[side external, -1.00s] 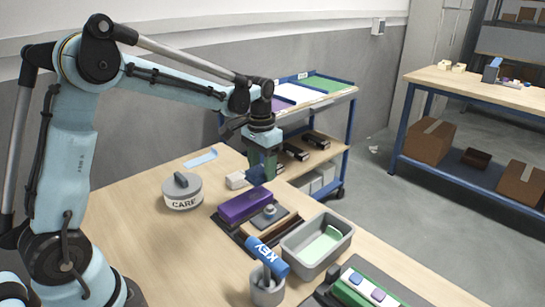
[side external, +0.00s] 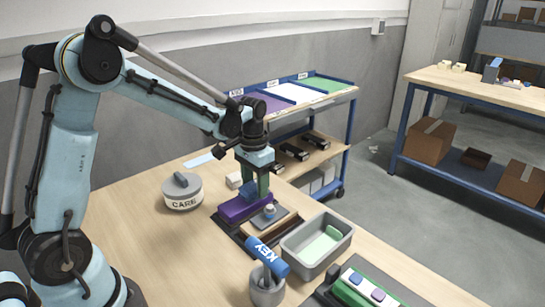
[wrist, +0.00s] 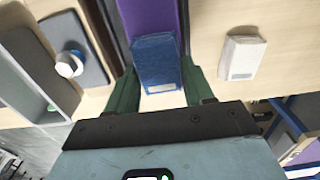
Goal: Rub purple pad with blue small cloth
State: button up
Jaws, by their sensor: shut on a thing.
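The purple pad (side external: 232,210) is a long block on a dark base on the wooden table, and it also shows at the top of the wrist view (wrist: 152,16). The small blue cloth (side external: 250,188) is folded into a block, and it also shows in the wrist view (wrist: 156,56). My gripper (wrist: 158,85) points down with its green fingers shut on the cloth, one on each side. The cloth is over the far end of the pad, low against its top. I cannot tell whether it presses on it. The fingers and cloth hide that end of the pad.
Beside the pad is a grey plate with a round knob (side external: 269,210). A grey bin (side external: 318,262) and a cup with the blue KEY tool (side external: 267,258) stand nearer. A white block (side external: 234,181) and the round CARE container (side external: 182,192) are close by.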

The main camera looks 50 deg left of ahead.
jog(key=shift+w, duration=1.25)
jog(key=shift+s+r, duration=0.1)
jog(key=shift+r, duration=3.95)
